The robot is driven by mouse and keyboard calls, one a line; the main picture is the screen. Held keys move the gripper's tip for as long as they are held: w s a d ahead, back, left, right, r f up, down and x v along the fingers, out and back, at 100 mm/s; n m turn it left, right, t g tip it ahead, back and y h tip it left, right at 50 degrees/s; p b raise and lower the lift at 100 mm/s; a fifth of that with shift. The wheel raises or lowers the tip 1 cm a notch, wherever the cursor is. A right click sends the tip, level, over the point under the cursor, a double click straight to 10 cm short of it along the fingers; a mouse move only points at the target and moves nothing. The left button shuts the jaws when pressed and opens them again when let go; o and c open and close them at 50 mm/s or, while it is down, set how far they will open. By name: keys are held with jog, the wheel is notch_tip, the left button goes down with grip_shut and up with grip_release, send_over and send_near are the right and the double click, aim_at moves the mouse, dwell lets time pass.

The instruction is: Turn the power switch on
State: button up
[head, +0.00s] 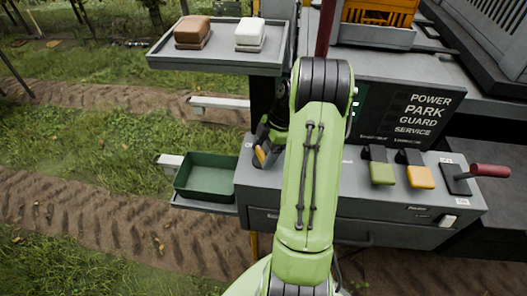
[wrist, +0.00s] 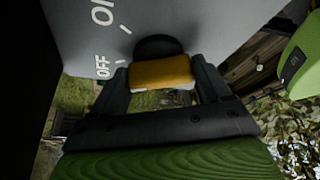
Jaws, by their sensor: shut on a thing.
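The power switch is a rotary switch with a yellow handle (wrist: 160,72) on a dark round base (wrist: 158,46), on a grey panel face. OFF and ON are printed to its left in the wrist view, each with a tick mark. My gripper (wrist: 162,84) has one finger on each side of the yellow handle and is shut on it. In the head view the yellow handle (head: 260,156) shows at the left end of the grey console (head: 350,195), beside my gripper (head: 265,143). My green arm hides part of the console there. Which mark the handle points to is hard to tell.
A green lever (head: 382,173), a yellow lever (head: 420,176) and a red-handled lever (head: 488,170) stand on the console's right. A display (head: 405,115) reads POWER, PARK, GUARD, SERVICE. A green tray (head: 208,190) sits left; a shelf (head: 215,60) holds brown and white blocks.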

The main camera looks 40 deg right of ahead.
jog(key=shift+m, duration=0.3)
jog(key=m+t+b, duration=0.1)
jog(key=m+b, duration=0.1)
jog(key=m+t+h+b, duration=0.1)
jog(key=m+b, duration=0.1)
jog(key=m, duration=0.1)
jog(key=shift+s+a+f, duration=0.1)
jog(key=m+b, duration=0.1)
jog(key=m, duration=0.1)
jog(key=m+h+b, duration=0.1)
jog(key=m, duration=0.1)
jog(key=shift+a+t+h+b, duration=0.15)
jog(key=shift+t+h+b, duration=0.15)
jog(key=shift+t, duration=0.1)
jog(key=shift+s+m+h+b, duration=0.1)
jog(key=shift+m+h+b, duration=0.3)
jog(key=shift+m, duration=0.8)
jog(key=o, duration=1)
jog(key=shift+r, duration=0.2)
